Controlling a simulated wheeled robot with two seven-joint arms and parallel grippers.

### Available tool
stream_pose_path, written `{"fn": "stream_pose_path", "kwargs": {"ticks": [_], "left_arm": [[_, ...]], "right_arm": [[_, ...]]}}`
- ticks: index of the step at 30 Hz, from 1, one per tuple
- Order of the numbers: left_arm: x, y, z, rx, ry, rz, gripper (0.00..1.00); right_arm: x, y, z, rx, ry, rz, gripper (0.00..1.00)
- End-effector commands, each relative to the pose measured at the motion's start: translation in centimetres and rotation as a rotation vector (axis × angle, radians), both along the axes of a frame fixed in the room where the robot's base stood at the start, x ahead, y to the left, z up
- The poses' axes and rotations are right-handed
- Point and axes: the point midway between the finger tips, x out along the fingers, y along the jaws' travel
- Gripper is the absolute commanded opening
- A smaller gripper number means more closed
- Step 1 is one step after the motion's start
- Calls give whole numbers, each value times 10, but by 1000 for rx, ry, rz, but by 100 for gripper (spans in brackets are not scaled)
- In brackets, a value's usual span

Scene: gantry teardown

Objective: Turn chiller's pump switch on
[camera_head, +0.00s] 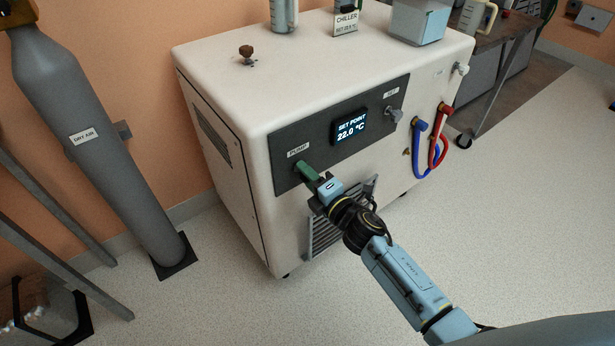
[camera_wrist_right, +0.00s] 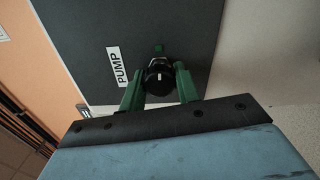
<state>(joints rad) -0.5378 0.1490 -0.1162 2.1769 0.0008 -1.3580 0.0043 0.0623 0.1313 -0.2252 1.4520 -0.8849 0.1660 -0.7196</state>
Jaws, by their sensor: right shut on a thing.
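The chiller (camera_head: 222,55) is a cream-white cabinet with a dark front panel (camera_head: 284,136). The panel carries a lit display (camera_head: 349,127) reading SET POINT 22.0 °C and a PUMP label (camera_head: 298,149). In the right wrist view the black round pump switch (camera_wrist_right: 158,76) sits beside the PUMP label (camera_wrist_right: 118,67). My right gripper (camera_wrist_right: 158,84) has its green fingers on either side of the switch, shut on it. In the head view the right gripper (camera_head: 305,170) reaches the panel below the label and hides the switch. My left gripper is not in view.
A second knob (camera_head: 394,113) and blue and red hoses (camera_head: 432,140) are on the chiller's right side. A grey DRY AIR cylinder (camera_head: 95,150) stands at left. Floor in front is clear.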

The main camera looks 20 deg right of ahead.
Motion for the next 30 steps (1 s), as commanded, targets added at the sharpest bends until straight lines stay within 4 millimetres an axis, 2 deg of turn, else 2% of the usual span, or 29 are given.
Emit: {"fn": "stream_pose_path", "kwargs": {"ticks": [21, 22, 26, 30], "left_arm": [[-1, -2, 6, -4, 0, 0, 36], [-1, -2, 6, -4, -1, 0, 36], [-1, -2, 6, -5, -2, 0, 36], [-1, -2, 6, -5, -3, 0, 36]], "right_arm": [[0, 0, 0, -69, -24, 0, 9], [0, 0, 0, -69, -24, 0, 36], [0, 0, 0, -68, -24, 0, 53], [0, 0, 0, -67, -23, 0, 54]]}}
